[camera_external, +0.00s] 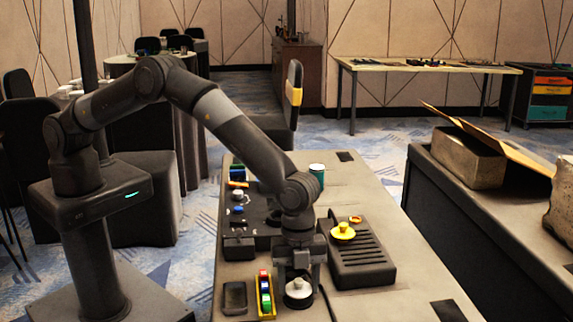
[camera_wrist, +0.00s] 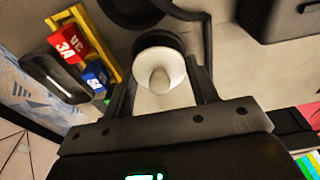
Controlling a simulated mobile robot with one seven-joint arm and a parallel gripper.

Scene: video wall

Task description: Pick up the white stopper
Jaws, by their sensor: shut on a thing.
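The white stopper (camera_wrist: 160,72) is between the fingers of my gripper (camera_wrist: 162,88) in the wrist view. It has a round, wide white rim and a knob in the middle. In the external view the white stopper (camera_external: 298,288) shows below my gripper (camera_external: 297,270), close to the table top near its front edge. My gripper points down and is shut on the stopper. A dark round part shows just behind the stopper in the wrist view. I cannot tell whether the stopper is clear of what lies under it.
A yellow tray of coloured blocks (camera_external: 273,293) stands close at the left, beside a dark shallow dish (camera_external: 235,298). A dark cable runs beside my gripper. The table's front right is mostly clear.

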